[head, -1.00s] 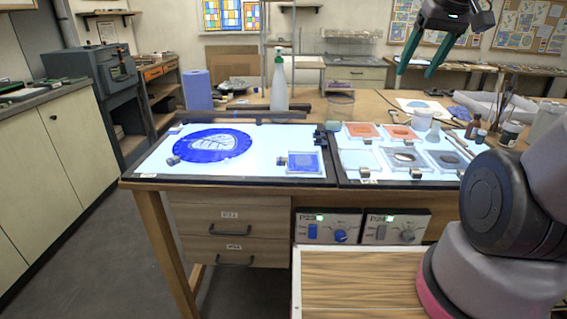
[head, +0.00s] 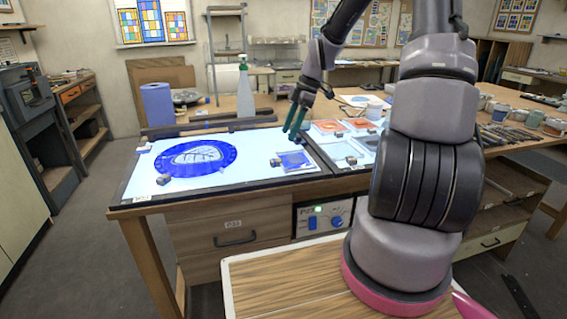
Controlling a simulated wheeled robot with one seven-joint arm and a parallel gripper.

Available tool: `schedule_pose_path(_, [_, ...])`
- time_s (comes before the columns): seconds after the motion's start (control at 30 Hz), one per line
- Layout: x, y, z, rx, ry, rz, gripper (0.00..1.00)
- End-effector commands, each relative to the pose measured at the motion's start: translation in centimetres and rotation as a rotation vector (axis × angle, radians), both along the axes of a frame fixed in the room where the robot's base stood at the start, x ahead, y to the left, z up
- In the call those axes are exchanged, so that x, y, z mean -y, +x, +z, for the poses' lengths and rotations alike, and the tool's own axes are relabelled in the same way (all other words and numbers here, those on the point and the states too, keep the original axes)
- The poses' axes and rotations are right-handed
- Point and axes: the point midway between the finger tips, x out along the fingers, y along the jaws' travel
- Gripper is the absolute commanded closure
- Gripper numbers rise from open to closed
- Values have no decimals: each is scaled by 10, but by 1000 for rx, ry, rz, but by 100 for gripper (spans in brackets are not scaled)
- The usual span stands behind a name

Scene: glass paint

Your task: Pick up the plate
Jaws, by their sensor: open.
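A round blue plate (head: 221,157) with a white leaf design lies flat on the left part of the lit white table panel. A small square glass plate (head: 293,161) with a blue patch lies on the same panel near its right edge. My gripper (head: 292,134) has green fingers and points down above the panel, just above and behind the small square plate in the picture. It is open and holds nothing that I can see. It is apart from the round plate, to its right.
Small metal blocks (head: 164,179) sit by the plates. A spray bottle (head: 244,92) and a blue paper roll (head: 158,104) stand behind the panel. More glass squares with orange paint (head: 330,126) lie to the right, partly hidden by my arm. The panel's middle is clear.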

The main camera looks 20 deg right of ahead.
Motion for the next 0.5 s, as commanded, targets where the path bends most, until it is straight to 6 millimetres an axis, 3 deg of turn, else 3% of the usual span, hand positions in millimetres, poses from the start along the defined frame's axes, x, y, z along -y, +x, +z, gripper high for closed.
schedule_pose_path(0.2, [-15,-1,-32,-4,1,1,32])
schedule_pose_path(0.5, [-25,0,-59,-6,0,0,32])
